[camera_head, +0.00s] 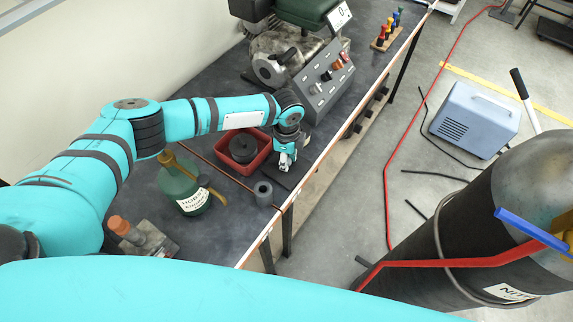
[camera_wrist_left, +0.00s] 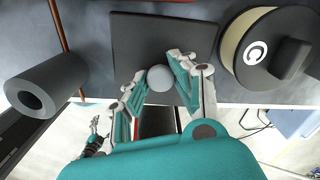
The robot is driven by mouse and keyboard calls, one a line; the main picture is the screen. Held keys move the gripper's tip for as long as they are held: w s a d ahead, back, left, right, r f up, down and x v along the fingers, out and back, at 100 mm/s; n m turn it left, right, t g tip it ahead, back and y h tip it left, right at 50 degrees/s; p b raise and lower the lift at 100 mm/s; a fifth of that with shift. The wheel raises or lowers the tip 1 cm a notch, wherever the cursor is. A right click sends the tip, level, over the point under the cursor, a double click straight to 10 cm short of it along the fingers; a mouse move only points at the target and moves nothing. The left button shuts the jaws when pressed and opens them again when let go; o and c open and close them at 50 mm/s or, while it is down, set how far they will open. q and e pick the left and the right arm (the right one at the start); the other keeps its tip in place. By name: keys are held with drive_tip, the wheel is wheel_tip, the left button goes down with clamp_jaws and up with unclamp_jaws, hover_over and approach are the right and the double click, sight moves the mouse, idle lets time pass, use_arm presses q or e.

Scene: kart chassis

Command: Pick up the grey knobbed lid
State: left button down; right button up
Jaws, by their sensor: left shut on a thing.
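The grey knobbed lid (camera_wrist_left: 140,35) is a dark square plate with a round pale grey knob (camera_wrist_left: 160,78) in the left wrist view. In the head view, part of the dark plate (camera_head: 297,178) shows below my left gripper (camera_head: 284,162), near the bench's front edge. My left gripper's fingers (camera_wrist_left: 160,85) are on both sides of the knob and shut on it. I cannot tell whether the plate touches the bench. A small, dark gripper shape, apparently my right gripper (camera_wrist_left: 95,124), shows low in the left wrist view; its jaws are too small to read.
A hollow grey cylinder (camera_head: 263,194) stands beside the lid. A red bin (camera_head: 262,160) holding a dark round part is behind. A green jug (camera_head: 183,187) and a machine with a control panel (camera_head: 325,78) flank the area. A black-topped round object (camera_wrist_left: 270,50) is close right.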

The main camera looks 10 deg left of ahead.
use_arm(q)
wheel_tip(320, 180, up, 10)
drive_tip(key=b, duration=0.1)
idle(0.4)
